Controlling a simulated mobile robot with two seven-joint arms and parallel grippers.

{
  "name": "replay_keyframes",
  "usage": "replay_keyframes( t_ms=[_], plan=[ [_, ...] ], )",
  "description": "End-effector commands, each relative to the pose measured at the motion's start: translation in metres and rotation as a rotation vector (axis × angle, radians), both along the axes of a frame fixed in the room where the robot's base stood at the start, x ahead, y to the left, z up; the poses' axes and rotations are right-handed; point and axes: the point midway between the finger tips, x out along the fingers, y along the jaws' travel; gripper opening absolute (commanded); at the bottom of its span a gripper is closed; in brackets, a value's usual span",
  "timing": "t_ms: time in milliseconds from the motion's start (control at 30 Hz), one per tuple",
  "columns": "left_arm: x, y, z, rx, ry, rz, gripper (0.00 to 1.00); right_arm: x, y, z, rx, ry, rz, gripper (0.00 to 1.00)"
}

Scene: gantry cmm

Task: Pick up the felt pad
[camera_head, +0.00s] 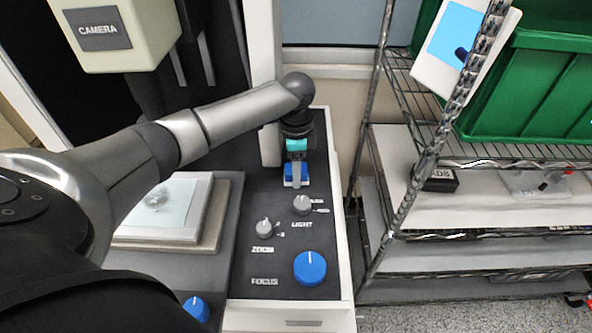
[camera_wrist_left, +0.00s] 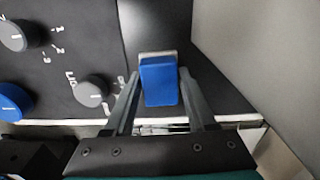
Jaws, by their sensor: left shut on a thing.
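The felt pad (camera_head: 289,172) looks like a small blue block with a pale edge, above the black control panel near its back right. It shows larger in the left wrist view (camera_wrist_left: 160,82), between the two grey fingers. My left gripper (camera_head: 297,174) comes down over it from above, and its fingers (camera_wrist_left: 159,88) are shut on its two sides. The fingers hide part of the pad in the head view. I cannot tell whether the pad still touches the panel. My right gripper is not in view.
The panel (camera_head: 245,270) has a LIGHT knob (camera_head: 302,204), a ZOOM knob (camera_head: 264,228) and a large blue FOCUS knob (camera_head: 310,268). A stage with a pale plate (camera_head: 160,207) is at left. A wire rack holds a green bin (camera_head: 530,85) at right.

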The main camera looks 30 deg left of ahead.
Motion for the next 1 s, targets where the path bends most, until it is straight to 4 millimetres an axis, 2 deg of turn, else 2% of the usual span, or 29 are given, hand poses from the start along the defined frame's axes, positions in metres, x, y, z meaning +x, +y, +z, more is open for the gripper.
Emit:
replay_keyframes(
  t_ms=[167, 267, 400, 533, 1000],
  plan=[
    [0.001, 0.000, 0.018, 0.000, -0.004, 0.000, 0.02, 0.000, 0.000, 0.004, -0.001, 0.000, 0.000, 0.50],
    [0.002, 0.000, 0.038, -0.001, -0.006, 0.001, 0.02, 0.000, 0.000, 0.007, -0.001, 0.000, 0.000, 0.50],
    [0.002, 0.000, 0.073, 0.000, -0.007, 0.000, 0.02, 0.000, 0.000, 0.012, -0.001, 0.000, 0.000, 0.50],
    [-0.020, -0.012, 0.068, 0.000, 0.002, -0.004, 0.02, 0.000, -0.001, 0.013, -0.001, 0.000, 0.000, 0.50],
    [-0.106, -0.065, 0.068, -0.001, 0.000, -0.004, 0.02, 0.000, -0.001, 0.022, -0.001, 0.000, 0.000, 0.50]
  ],
)
